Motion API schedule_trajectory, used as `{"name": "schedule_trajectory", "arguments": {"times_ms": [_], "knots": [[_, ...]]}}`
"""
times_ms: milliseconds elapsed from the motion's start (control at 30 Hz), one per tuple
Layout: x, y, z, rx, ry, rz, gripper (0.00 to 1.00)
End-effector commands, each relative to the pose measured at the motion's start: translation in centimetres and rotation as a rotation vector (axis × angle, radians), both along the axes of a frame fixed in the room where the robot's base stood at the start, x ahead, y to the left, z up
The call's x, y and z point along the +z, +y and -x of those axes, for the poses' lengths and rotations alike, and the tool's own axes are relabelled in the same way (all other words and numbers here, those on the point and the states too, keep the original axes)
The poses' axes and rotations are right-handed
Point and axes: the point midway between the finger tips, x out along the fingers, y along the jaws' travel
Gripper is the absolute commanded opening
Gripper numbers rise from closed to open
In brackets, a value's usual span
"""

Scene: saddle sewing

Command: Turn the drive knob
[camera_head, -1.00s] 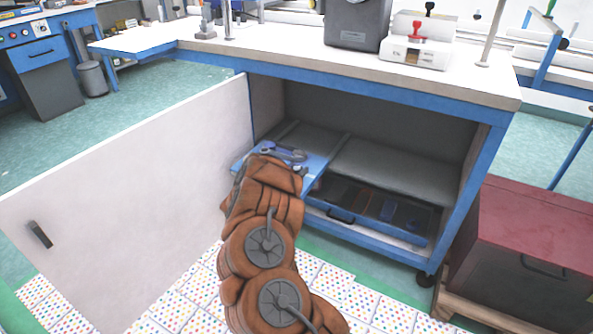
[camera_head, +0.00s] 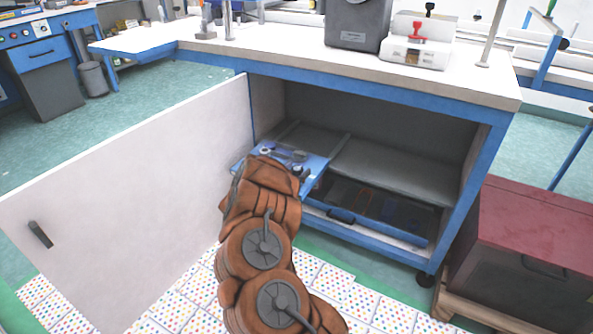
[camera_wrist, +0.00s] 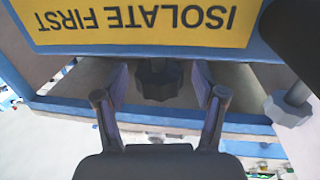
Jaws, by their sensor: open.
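A dark faceted knob (camera_wrist: 158,82) shows in the wrist view, below the edge of a panel with a yellow label (camera_wrist: 145,20) reading "ISOLATE FIRST" upside down. My gripper (camera_wrist: 160,90) is open, with one finger on each side of this knob; I cannot tell whether either finger touches it. A second, grey knob (camera_wrist: 288,106) on a stem is to the right, outside the fingers. Neither knob's own name is readable. In the head view, my brown-covered arm hides the gripper near a blue panel (camera_head: 316,165) in the cabinet's left part.
The cabinet's white door (camera_head: 130,190) stands open on the left. A grey shelf (camera_head: 400,170) lies right of my arm, with an open blue drawer (camera_head: 370,230) below. A red-topped box (camera_head: 530,230) stands at right. The worktop (camera_head: 270,45) is above.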

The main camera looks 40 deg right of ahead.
Motion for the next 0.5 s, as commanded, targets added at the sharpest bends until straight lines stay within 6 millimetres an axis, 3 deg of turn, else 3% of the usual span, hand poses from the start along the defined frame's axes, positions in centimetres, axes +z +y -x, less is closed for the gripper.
{"name": "schedule_trajectory", "arguments": {"times_ms": [267, 500], "knots": [[-0.1, 0.8, 0.1, 0.001, 0.000, -0.002, 0.70], [-0.1, 4.7, 0.5, 0.005, 0.000, -0.005, 0.70]]}}
